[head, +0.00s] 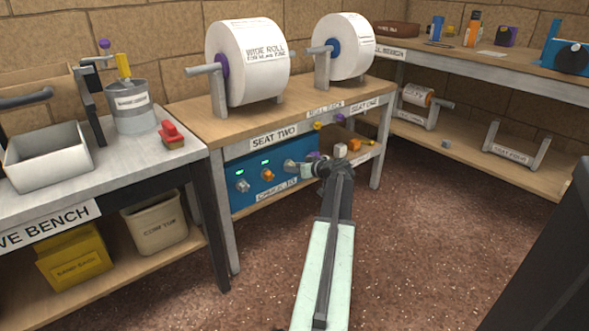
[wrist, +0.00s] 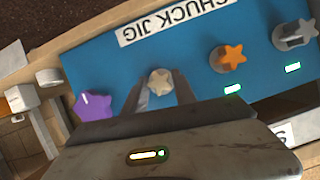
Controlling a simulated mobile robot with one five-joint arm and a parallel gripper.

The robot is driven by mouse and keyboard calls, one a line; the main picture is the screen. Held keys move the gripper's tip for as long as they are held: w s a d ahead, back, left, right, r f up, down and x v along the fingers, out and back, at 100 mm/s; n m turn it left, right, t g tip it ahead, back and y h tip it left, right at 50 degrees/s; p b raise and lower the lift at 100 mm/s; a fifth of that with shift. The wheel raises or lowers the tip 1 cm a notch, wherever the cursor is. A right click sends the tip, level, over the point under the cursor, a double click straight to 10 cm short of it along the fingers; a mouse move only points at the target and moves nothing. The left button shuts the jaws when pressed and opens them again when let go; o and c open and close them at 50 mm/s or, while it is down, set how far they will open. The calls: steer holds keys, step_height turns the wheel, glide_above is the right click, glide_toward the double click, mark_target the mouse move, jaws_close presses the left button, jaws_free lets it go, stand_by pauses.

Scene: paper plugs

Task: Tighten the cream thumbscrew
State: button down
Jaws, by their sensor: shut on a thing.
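The cream thumbscrew (wrist: 159,79) is a small star-shaped knob on the blue chuck jig panel (wrist: 190,66) in the wrist view. My gripper (wrist: 162,90) has a finger on each side of it and is shut on it. In the head view my gripper (head: 304,169) reaches the right part of the blue chuck jig (head: 254,185), under the seat bench. I cannot make out the cream thumbscrew there.
In the wrist view, a purple star knob (wrist: 93,106) lies left of the cream one; an orange star knob (wrist: 231,56) and a grey one (wrist: 295,35) lie right. Small blocks (head: 341,150) sit beside the jig. Wide paper rolls (head: 247,62) stand above.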

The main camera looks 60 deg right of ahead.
steer(key=shift+m+y, duration=0.5)
steer(key=shift+m, duration=0.1)
steer(key=c, duration=1)
jaws_free()
steer(key=p+v, duration=0.2)
steer(key=v, duration=0.5)
steer(key=shift+s+p, duration=0.3)
steer(key=shift+s, duration=0.15)
